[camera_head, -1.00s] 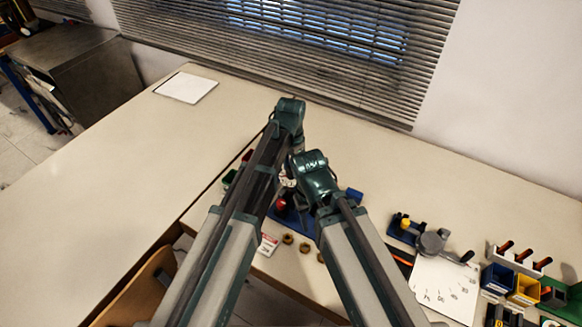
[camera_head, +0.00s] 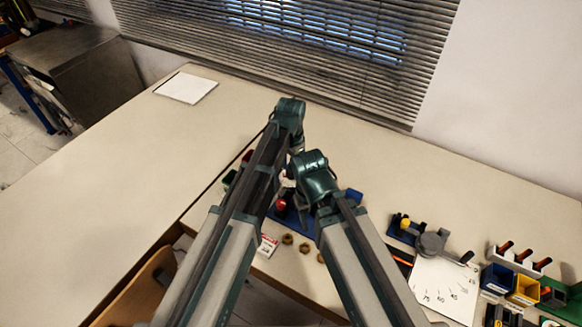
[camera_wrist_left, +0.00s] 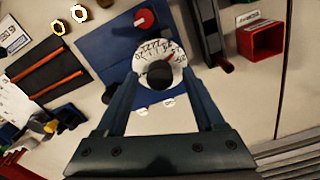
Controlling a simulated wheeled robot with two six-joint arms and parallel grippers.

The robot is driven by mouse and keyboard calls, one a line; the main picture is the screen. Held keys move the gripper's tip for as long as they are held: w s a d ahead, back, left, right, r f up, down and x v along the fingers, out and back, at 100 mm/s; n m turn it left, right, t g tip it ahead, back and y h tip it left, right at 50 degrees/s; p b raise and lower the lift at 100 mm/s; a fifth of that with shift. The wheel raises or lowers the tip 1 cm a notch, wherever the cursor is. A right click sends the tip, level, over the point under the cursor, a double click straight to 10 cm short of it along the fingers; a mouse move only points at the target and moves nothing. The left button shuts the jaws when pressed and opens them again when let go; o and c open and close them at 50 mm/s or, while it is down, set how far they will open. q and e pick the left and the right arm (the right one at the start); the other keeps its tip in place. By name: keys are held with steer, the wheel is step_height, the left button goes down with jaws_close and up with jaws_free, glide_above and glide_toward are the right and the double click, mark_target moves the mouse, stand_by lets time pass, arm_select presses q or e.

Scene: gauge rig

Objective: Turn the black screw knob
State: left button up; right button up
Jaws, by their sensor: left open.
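In the left wrist view the black screw knob (camera_wrist_left: 159,76) sits at the lower edge of a white dial (camera_wrist_left: 152,54) with printed numbers and a red pointer. The dial stands on a blue base plate (camera_wrist_left: 108,50). My left gripper (camera_wrist_left: 160,82) is open, with one finger on each side of the knob. I cannot tell whether either finger touches it. In the head view the blue plate (camera_head: 296,216) shows between my arms, which hide the knob and most of the left gripper. My right gripper cannot be made out.
A red knob (camera_wrist_left: 144,18) stands on the same plate. A red bin (camera_wrist_left: 262,40) and dark bars (camera_wrist_left: 208,30) lie close by on the right. Brass nuts (camera_wrist_left: 79,13) lie to the left.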

mark_target(291, 170)
arm_select(q)
step_height(291, 170, up, 14)
steer(key=p, duration=1.3)
steer(key=shift+f, duration=0.2)
arm_select(e)
step_height(291, 170, up, 14)
steer(key=shift+f, duration=0.2)
